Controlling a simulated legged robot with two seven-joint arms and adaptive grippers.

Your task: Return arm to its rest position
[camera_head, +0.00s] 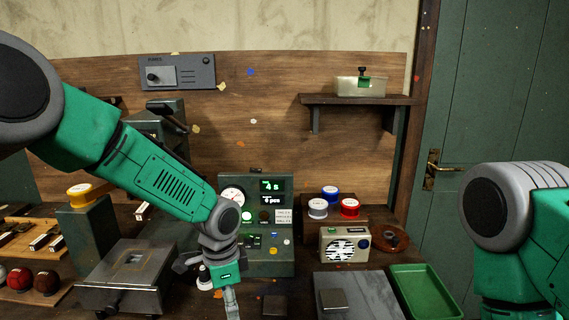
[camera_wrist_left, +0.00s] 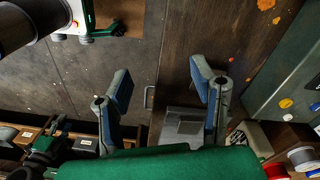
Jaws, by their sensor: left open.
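My left arm reaches in from the left in the head view, over the workbench, with its wrist hanging in front of the green control console (camera_head: 262,262). My left gripper (camera_head: 232,302) points down at the bottom edge of the head view, partly cut off. In the left wrist view its two fingers (camera_wrist_left: 165,85) stand wide apart with nothing between them. My right arm shows only as its upper links at the right edge of the head view; its gripper is outside the picture.
A metal press-like block (camera_head: 128,275) stands left of the left wrist. Red and brown leather balls (camera_head: 46,282) sit in a wooden rack at far left. A radio (camera_head: 344,245), several spools (camera_head: 349,207) and an empty green tray (camera_head: 424,292) lie to the right. A shelf (camera_head: 358,100) holds a box.

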